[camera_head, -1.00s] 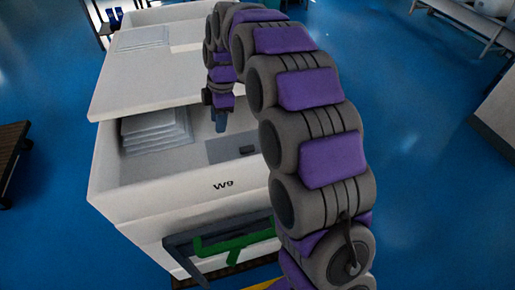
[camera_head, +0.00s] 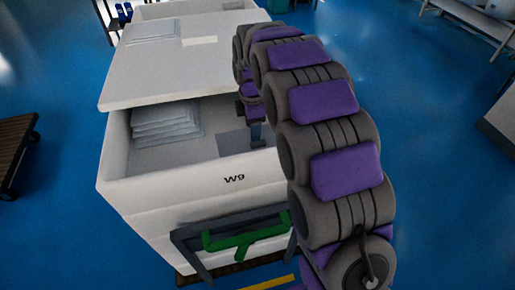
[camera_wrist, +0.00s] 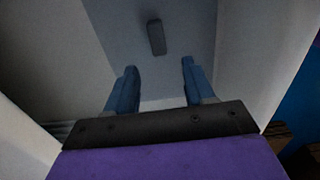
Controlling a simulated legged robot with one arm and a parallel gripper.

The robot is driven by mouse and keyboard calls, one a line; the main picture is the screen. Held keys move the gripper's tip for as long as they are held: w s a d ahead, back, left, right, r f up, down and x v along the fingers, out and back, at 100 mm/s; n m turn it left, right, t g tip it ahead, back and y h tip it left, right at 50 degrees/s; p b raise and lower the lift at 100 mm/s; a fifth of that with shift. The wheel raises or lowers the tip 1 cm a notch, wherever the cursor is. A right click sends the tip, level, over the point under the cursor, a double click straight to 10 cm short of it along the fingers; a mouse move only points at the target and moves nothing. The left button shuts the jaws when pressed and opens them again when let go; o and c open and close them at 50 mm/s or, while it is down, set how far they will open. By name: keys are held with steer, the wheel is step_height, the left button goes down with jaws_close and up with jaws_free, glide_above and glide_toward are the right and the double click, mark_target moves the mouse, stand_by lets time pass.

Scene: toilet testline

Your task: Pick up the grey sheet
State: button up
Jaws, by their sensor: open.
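The grey sheet (camera_head: 231,143) is a flat, darker grey rectangle on the floor of the white bin marked W9, near its front wall. In the wrist view the grey sheet (camera_wrist: 120,35) lies beyond my fingers, with a small dark block (camera_wrist: 156,37) on it. My gripper (camera_head: 257,138) points down into the bin at the sheet's right part and hides some of it. In the wrist view my gripper (camera_wrist: 159,65) has its two blue fingers apart, with nothing held between them. I cannot tell how high the fingertips are above the sheet.
The white bin (camera_head: 205,184) has walls around the sheet and a white lid (camera_head: 190,62) over its rear. A stack of pale sheets (camera_head: 166,120) lies inside at left. A dark frame with a green handle (camera_head: 245,241) is on the front.

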mark_target(253, 143)
steer(key=shift+d+f+b, duration=0.15)
steer(key=shift+f+b, duration=0.15)
steer(key=shift+f, duration=0.85)
steer(key=f, duration=0.2)
steer(key=f+b, duration=0.1)
steer(key=f, duration=0.1)
steer(key=shift+w+a+f, duration=0.1)
steer(key=shift+a+f, duration=0.05)
steer(key=shift+a, duration=0.05)
steer(key=shift+c, duration=0.3)
jaws_close()
